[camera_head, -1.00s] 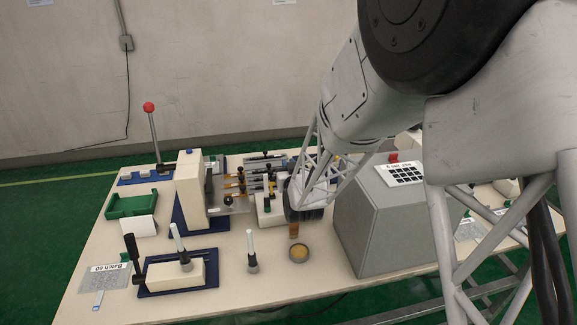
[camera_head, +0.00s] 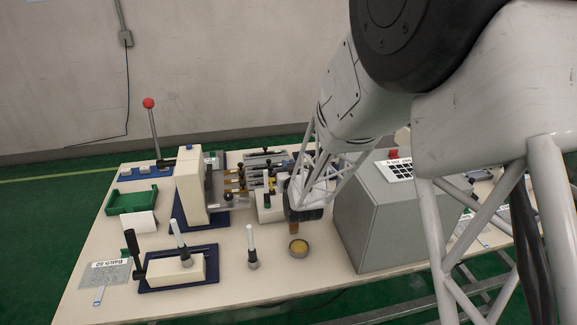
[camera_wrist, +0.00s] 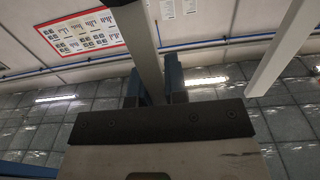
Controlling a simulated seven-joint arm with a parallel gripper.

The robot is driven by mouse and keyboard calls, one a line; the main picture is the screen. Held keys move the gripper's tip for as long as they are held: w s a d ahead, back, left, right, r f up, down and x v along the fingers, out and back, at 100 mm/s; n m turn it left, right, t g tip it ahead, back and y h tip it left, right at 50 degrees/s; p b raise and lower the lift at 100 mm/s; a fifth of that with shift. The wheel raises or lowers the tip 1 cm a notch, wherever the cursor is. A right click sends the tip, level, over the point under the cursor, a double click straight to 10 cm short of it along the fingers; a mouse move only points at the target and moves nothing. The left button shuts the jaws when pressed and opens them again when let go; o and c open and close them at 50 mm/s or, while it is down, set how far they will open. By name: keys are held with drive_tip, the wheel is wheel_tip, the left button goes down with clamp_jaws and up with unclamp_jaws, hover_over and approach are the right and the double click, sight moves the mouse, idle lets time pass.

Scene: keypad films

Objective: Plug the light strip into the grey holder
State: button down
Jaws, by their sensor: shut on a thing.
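My gripper (camera_head: 294,228) points down over the middle of the table, between the machine at left and the grey box at right. In the head view its fingers are mostly hidden by the frame around my wrist, with a small brown piece showing just below. In the wrist view two blue fingers (camera_wrist: 155,85) stick out past a black plate, close together. A grey bar (camera_wrist: 147,50) shows between them and runs up out of the picture. I cannot tell whether it is held or lies behind. I cannot make out the light strip or the grey holder for certain.
A round dish (camera_head: 299,248) and an upright white-topped peg (camera_head: 252,249) stand close below my gripper. The large grey box (camera_head: 385,225) is close on the right. A machine with a white housing (camera_head: 191,187) and a lever fixture (camera_head: 178,269) stand left. The front right table is clear.

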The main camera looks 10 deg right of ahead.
drive_tip(key=shift+f, duration=0.35)
drive_tip(key=c, duration=1.1)
unclamp_jaws()
drive_tip(key=shift+r, duration=0.15)
drive_tip(key=shift+s+d+r, duration=0.1)
drive_tip(key=shift+s+r, duration=0.65)
drive_tip(key=shift+s, duration=1.9)
drive_tip(key=shift+s+r, duration=0.8)
drive_tip(key=shift+s, duration=1.9)
drive_tip(key=shift+s+d+r, duration=0.1)
drive_tip(key=shift+s+r, duration=0.65)
drive_tip(key=shift+s, duration=1.9)
drive_tip(key=shift+r, duration=0.15)
